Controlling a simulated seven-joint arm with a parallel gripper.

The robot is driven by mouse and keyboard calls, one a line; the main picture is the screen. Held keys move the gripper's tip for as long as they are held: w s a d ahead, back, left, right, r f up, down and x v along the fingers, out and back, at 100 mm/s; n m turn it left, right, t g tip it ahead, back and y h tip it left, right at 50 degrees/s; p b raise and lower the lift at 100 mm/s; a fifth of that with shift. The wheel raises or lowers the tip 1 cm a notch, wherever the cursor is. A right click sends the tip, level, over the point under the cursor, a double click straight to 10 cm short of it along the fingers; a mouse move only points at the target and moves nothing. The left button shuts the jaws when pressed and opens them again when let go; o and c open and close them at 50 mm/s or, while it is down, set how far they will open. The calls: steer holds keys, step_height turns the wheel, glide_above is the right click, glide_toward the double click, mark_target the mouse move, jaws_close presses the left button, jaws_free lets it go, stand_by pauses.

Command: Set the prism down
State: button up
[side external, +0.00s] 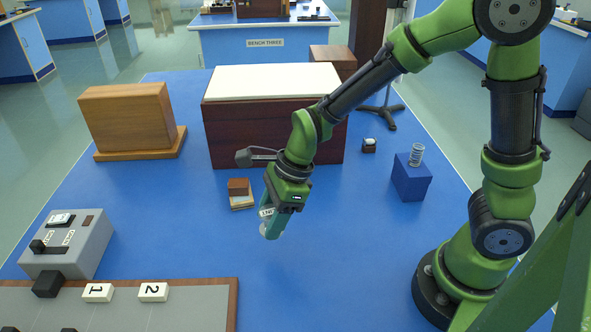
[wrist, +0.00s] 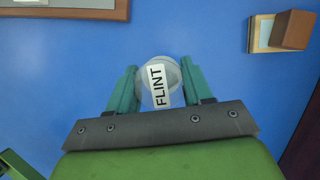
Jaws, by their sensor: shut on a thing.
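The prism (wrist: 172,78) is a clear piece with a white label reading FLINT. In the wrist view it sits between the two teal fingers of my gripper (wrist: 157,88), which are shut on it. In the side external view my gripper (side external: 273,226) points down over the blue bench top, left of the arm's base. The label and a pale bit of the prism (side external: 266,212) show there, partly hidden by the fingers. I cannot tell whether the prism touches the bench top.
A small brown block on a pale base (side external: 239,190) stands just left of my gripper. A large dark box with a white top (side external: 275,125) is behind. A grey board with a wooden edge (side external: 190,300) lies front left. A blue block with a spring (side external: 411,182) stands right.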

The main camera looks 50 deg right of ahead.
steer(key=shift+n, duration=0.7)
steer(key=a, duration=0.1)
steer(key=s+a+f, duration=0.1)
steer(key=a+f, duration=0.1)
steer(key=a, duration=0.1)
steer(key=shift+s+f, duration=0.1)
steer(key=shift+s, duration=0.2)
steer(key=w+a, duration=0.2)
steer(key=w, duration=0.2)
steer(key=w+a+f, duration=0.1)
steer(key=w+a, duration=0.2)
steer(key=w, duration=0.1)
steer(key=w+a, duration=0.2)
steer(key=w, duration=0.3)
steer(key=shift+a+f, duration=0.2)
steer(key=shift+a, duration=0.1)
steer(key=shift+s+f, duration=0.1)
steer(key=shift+f, duration=1.65)
steer(key=shift+f, duration=0.1)
steer(key=o, duration=1.1)
